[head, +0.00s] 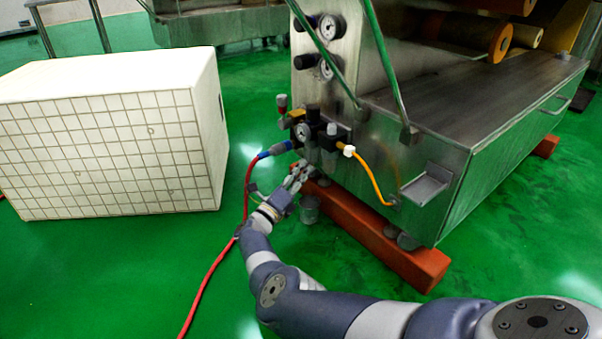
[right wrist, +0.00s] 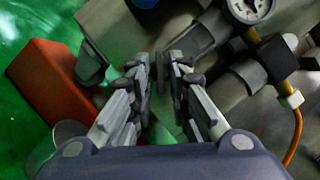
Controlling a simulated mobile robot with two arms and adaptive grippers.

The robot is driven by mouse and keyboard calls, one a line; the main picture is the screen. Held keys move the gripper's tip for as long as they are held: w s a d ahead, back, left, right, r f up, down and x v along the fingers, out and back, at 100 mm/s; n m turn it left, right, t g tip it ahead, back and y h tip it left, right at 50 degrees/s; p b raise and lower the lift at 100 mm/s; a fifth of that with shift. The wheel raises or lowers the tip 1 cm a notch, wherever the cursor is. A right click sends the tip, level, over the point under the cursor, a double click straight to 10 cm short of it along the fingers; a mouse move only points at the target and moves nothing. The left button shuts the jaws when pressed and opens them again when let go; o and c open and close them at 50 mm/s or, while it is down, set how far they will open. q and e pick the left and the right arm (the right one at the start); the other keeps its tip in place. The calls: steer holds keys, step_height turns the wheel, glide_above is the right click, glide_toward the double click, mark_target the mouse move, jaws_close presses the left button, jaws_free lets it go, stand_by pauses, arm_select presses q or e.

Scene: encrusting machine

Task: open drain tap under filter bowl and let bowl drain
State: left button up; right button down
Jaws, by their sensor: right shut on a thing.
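My right gripper (head: 299,170) reaches in under the air regulator group on the machine's side. In the right wrist view its fingers (right wrist: 162,70) are closed around a small grey piece at the fingertips, which looks like the drain tap. The fingers hide most of it, and I cannot tell whether it is turned. The grey cylindrical body just beyond the fingertips looks like the filter bowl (right wrist: 192,40). In the head view the bowl is largely hidden by the gripper and fittings. No draining liquid can be made out. My left gripper is not in view.
A pressure gauge (head: 302,131), a red hose (head: 247,190) and a yellow hose (head: 372,180) surround the fittings. A small grey cup (head: 310,210) is below the gripper. An orange beam (head: 365,235) lies under the machine. A white tiled block (head: 110,150) stands left; green floor lies between.

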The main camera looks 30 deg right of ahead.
steer(key=shift+w+r+m, duration=0.1)
steer(key=shift+w+m, duration=0.1)
steer(key=shift+m, duration=0.2)
steer(key=shift+s+m, duration=0.1)
steer(key=shift+m, duration=0.4)
steer(key=c, duration=1.4)
jaws_free()
steer(key=shift+f+v, duration=0.1)
steer(key=shift+v, duration=1.8)
steer(key=shift+f+v, duration=0.15)
steer(key=shift+v, duration=1.7)
